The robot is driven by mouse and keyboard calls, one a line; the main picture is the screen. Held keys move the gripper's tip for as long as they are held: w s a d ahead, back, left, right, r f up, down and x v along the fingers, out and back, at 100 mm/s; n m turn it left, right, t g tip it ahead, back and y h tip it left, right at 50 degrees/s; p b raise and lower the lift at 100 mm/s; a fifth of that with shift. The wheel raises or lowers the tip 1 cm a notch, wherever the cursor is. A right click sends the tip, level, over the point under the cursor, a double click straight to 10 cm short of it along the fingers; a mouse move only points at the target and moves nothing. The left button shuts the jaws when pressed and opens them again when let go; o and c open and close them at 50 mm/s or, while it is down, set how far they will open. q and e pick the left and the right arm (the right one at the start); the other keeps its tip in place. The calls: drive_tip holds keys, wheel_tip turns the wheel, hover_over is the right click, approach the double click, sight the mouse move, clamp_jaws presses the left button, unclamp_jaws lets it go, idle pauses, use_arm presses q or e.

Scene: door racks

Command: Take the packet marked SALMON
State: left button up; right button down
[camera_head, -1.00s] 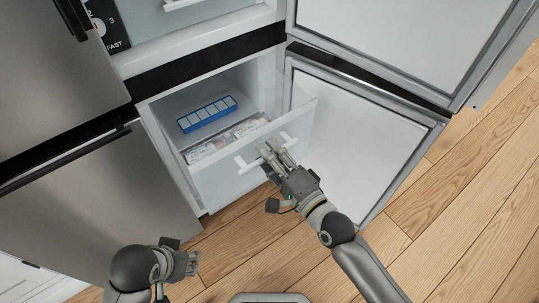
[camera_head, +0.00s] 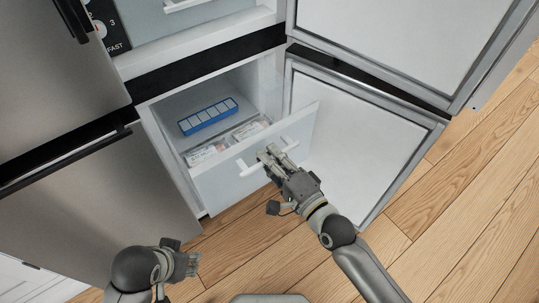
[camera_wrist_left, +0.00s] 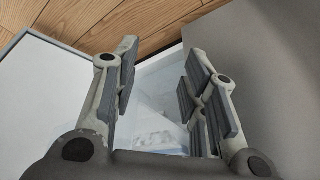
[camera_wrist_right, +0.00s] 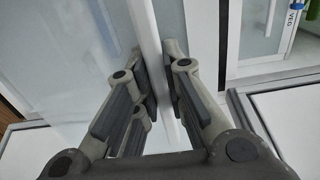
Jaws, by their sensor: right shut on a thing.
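Two pale packets lie at the front of the open lower drawer, a left packet (camera_head: 205,154) and a right packet (camera_head: 249,129). Their print is too small to read, so I cannot tell which is marked SALMON. The drawer's front panel (camera_head: 225,185) carries a white bar handle (camera_head: 247,168). My right gripper (camera_head: 268,156) is shut on this handle (camera_wrist_right: 167,75), and its fingers close around the bar in the right wrist view. My left gripper (camera_head: 193,264) is empty, low and left of the drawer, with its fingers apart in the left wrist view (camera_wrist_left: 158,85).
A closed steel door (camera_head: 100,205) is at left. The wooden floor (camera_head: 450,220) is clear at right.

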use_arm(q)
drive_tip(key=x, duration=0.3)
drive_tip(key=p+x, duration=0.1)
drive_tip(key=x, duration=0.1)
drive_tip(key=shift+s, duration=0.25)
use_arm(e)
drive_tip(key=v, duration=0.2)
drive_tip(key=shift+s+d+f, duration=0.15)
drive_tip(key=shift+s+f, duration=0.05)
drive_tip(key=shift+s, duration=0.15)
drive_tip(key=c, duration=1.7)
unclamp_jaws()
drive_tip(key=shift+c, duration=0.2)
use_arm(q)
drive_tip(key=shift+s+d, duration=0.1)
use_arm(e)
drive_tip(key=shift+o, duration=1.3)
drive_tip(key=shift+s+d+r, duration=0.1)
drive_tip(key=shift+d+r, duration=0.05)
use_arm(q)
drive_tip(key=shift+r, duration=0.1)
use_arm(e)
drive_tip(key=v, duration=1.2)
